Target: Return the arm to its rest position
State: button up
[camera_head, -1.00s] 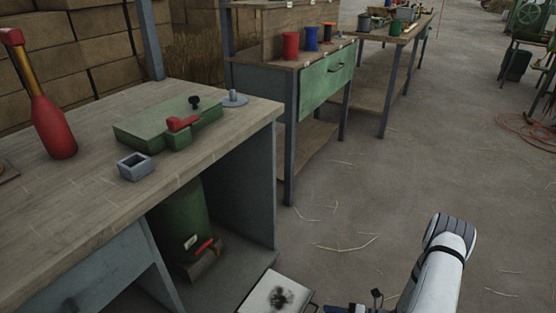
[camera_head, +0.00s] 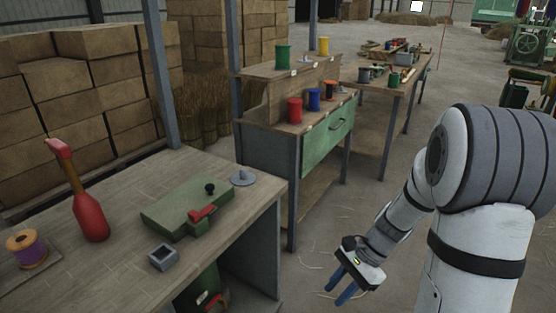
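My gripper (camera_head: 342,291) shows in the lower right of the head view, at the end of my white and grey arm (camera_head: 480,165). Its two blue fingers point down and to the left, with a gap between them and nothing held. It hangs over the floor, right of the near workbench and apart from it. The arm is folded, with its large elbow high at the right.
The near workbench (camera_head: 130,185) carries a red-bodied tool (camera_head: 90,215), a green box (camera_head: 178,205), a small grey square holder (camera_head: 163,257) and a purple spool (camera_head: 28,248). A green-drawered bench (camera_head: 328,138) with coloured spools stands behind. Open floor lies around the gripper.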

jog(key=s+r+n+t+h+p, duration=0.1)
jog(key=s+r+n+h+p, duration=0.1)
jog(key=r, duration=0.6)
jog(key=s+r+n+t+h+p, duration=0.2)
jog(key=s+r+n+p, duration=0.2)
jog(key=r, duration=0.5)
jog(key=s+r+n+t+h+p, duration=0.2)
jog(key=r+n+p, duration=0.4)
jog(key=r, duration=0.3)
jog(key=shift+s+d+r+n, duration=0.25)
jog(key=shift+s+d+n, duration=0.2)
jog(key=shift+s, duration=0.4)
